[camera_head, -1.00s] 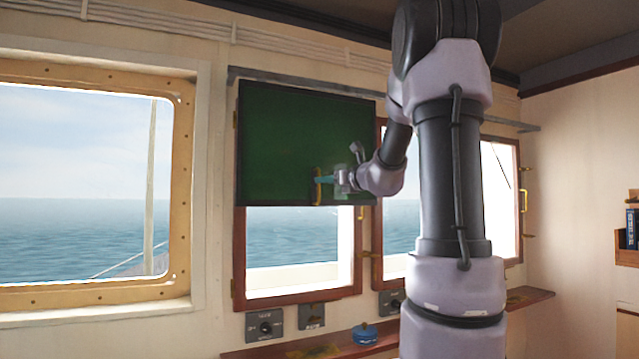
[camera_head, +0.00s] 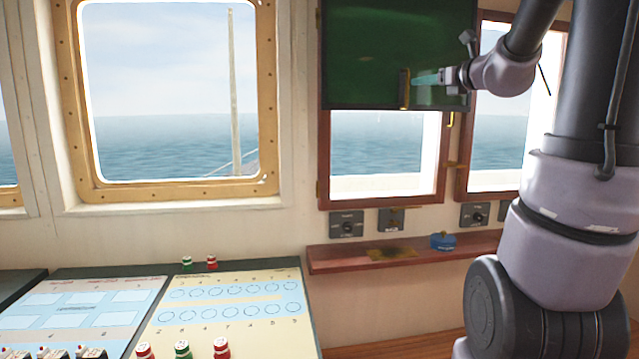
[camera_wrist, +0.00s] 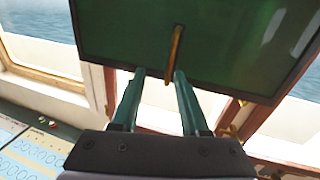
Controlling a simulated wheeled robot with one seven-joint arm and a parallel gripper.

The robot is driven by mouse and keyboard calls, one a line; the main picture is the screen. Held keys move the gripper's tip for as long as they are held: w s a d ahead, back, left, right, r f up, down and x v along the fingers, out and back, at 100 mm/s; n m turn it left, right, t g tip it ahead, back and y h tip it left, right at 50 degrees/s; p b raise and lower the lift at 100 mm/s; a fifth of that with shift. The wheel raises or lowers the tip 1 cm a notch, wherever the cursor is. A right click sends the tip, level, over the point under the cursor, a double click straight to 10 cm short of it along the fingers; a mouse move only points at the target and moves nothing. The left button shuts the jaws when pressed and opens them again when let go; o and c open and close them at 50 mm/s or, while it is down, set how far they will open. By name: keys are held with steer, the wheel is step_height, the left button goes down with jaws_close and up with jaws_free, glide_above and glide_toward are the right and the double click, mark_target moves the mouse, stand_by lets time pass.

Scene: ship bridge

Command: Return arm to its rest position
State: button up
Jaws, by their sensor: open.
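My arm reaches up on the right side of the head view. My gripper (camera_head: 418,79) has teal fingers and is open, with its tips close to the brass handle (camera_head: 404,90) of a dark green panel (camera_head: 375,50). In the wrist view the two fingers (camera_wrist: 159,74) stand apart. The handle (camera_wrist: 175,50) shows between their tips, nearer the right finger; whether it touches the finger cannot be told. No object is held. The green panel (camera_wrist: 130,30) fills the upper wrist view.
The panel covers the upper part of a red-framed window (camera_head: 380,155). Below is a red-brown ledge (camera_head: 340,258) with a blue round object (camera_head: 442,241). A sloped console (camera_head: 235,330) with red and green knobs stands at lower left. A brass-framed window (camera_head: 180,190) is at left.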

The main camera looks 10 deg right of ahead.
steer(key=s+a+f+n+g+y, duration=0.2)
steer(key=s+a+f+n+g, duration=0.1)
steer(key=s+a+n, duration=0.4)
steer(key=s+a+f+n+g+y, duration=0.1)
steer(key=s+a+f+n+g, duration=0.35)
steer(key=a+n, duration=0.3)
steer(key=s+f+n+g+h, duration=0.2)
steer(key=s+f+n+h, duration=0.3)
steer(key=s+n, duration=0.8)
step_height(320, 180, down, 3)
steer(key=shift+s+d+f+n+h, duration=0.2)
steer(key=shift+s+n+h, duration=0.1)
steer(key=shift+s+n, duration=0.15)
steer(key=shift+g, duration=0.25)
